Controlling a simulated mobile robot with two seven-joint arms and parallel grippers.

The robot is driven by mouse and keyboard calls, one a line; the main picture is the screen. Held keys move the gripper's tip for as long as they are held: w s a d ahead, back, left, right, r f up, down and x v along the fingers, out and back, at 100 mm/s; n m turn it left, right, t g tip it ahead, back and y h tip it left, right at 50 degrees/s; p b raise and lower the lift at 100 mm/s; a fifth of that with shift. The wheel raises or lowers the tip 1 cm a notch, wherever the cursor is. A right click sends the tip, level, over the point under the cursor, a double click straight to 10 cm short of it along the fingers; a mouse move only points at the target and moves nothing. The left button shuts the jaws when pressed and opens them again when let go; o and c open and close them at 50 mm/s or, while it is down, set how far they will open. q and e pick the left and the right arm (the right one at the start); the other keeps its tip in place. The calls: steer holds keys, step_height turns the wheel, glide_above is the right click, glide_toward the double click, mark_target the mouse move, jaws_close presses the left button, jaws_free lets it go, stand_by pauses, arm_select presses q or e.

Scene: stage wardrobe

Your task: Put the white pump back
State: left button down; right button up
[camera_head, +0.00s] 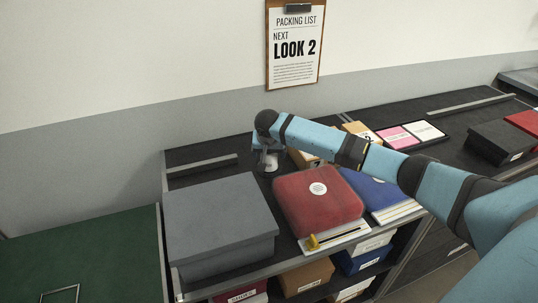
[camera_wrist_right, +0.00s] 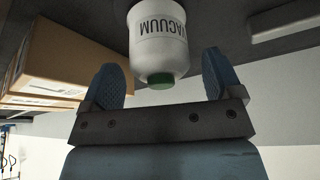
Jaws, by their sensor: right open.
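The white pump (camera_wrist_right: 158,38) has a grey "VACUUM" label and a green end (camera_wrist_right: 160,81). In the right wrist view it lies ahead of and between the two open fingers of my right gripper (camera_wrist_right: 163,85), with its green end nearest the palm. A gap shows on both sides, so the fingers do not grip it. In the head view my right gripper (camera_head: 267,150) points down behind the red case, with a small pale part of the pump (camera_head: 269,163) showing below it. My arm and gripper hide most of it. My left gripper is not in view.
A grey box (camera_head: 218,220) and a red case (camera_head: 318,199) stand in front. A blue case (camera_head: 372,188) and cardboard boxes (camera_wrist_right: 75,60) stand to the right. A low rail (camera_head: 200,166) lies at the back left. Labelled boxes (camera_head: 305,275) fill the shelf below.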

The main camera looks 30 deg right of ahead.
steer(key=v, duration=1)
steer(key=shift+r, duration=0.2)
steer(key=shift+a, duration=0.1)
